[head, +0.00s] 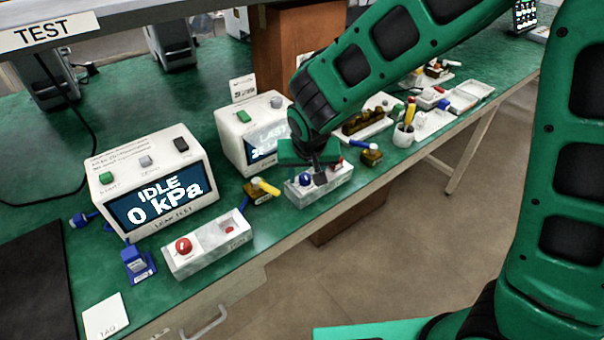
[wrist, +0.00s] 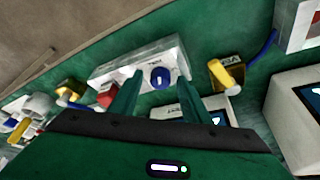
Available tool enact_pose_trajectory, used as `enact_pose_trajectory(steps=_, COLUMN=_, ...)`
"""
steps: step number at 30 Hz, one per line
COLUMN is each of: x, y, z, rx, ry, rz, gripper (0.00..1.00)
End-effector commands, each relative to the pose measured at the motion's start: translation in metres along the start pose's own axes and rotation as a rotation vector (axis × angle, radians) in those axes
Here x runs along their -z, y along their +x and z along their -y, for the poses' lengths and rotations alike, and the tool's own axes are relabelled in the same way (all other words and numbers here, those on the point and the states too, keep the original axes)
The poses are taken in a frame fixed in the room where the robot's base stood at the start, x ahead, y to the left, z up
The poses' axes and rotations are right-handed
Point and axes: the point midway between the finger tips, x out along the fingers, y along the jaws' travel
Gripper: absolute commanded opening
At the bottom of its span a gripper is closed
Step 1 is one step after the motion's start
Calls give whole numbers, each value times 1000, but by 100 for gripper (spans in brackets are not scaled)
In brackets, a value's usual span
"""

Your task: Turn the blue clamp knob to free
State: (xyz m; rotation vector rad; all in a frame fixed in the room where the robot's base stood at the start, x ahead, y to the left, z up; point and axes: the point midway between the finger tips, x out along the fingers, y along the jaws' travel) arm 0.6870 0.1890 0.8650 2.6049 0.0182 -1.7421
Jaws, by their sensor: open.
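The blue clamp knob (head: 305,180) sits on a pale grey block (head: 333,187) near the table's front edge, partly behind my gripper in the head view. In the wrist view the round blue knob (wrist: 160,77) shows a small white mark and lies between my fingers, a little past their tips. My gripper (head: 316,172) is open and points down over the block. Its two green fingers (wrist: 159,88) stand on either side of the knob in the wrist view, with nothing held. I cannot tell whether they touch it.
A yellow-handled valve (head: 265,187) stands left of the block, and a brass fitting (head: 371,155) right of it. A second block with a red knob (head: 183,244) is farther left. A tester reading IDLE 0 kPa (head: 158,195) and another tester (head: 250,125) stand behind.

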Motion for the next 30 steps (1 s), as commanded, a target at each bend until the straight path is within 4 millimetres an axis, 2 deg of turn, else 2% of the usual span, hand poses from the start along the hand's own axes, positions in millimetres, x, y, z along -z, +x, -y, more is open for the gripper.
enact_pose_trajectory(steps=4, x=0, y=0, z=0, rx=0, ry=0, rz=0, gripper=43)
enact_pose_trajectory(steps=9, x=0, y=0, z=0, rx=0, ry=0, rz=0, gripper=3)
enact_pose_trajectory(steps=17, x=0, y=0, z=-1, rx=20, ry=-45, rz=2, gripper=2)
enact_pose_trajectory(steps=30, x=1, y=0, z=-4, rx=144, ry=-346, rz=1, gripper=2)
